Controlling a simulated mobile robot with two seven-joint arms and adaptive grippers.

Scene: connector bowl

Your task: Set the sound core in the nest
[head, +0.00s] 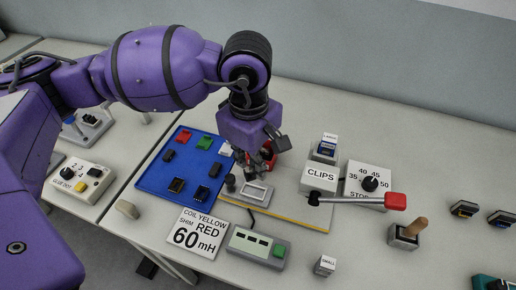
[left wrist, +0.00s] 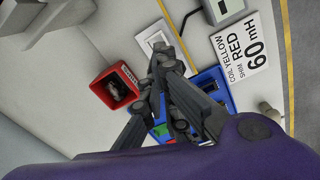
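A blue tray (head: 150,180) holds several small parts: dark cores (head: 177,185), a green one (head: 206,142) and a red one (head: 184,137). I cannot tell which core is the sound one. A pale rectangular frame, likely the nest (head: 257,193), lies on a yellow-edged grey plate (head: 290,212); it also shows in the left wrist view (left wrist: 152,40). My left gripper (head: 256,172) is above the plate's back left, just behind the frame. In the left wrist view its dark fingers (left wrist: 165,62) come close together; whether they pinch a dark part is unclear. My right gripper is out of view.
A red bin (left wrist: 107,90) with dark contents stands beside the gripper. A label card (head: 195,236) and a grey meter (head: 256,246) lie in front.

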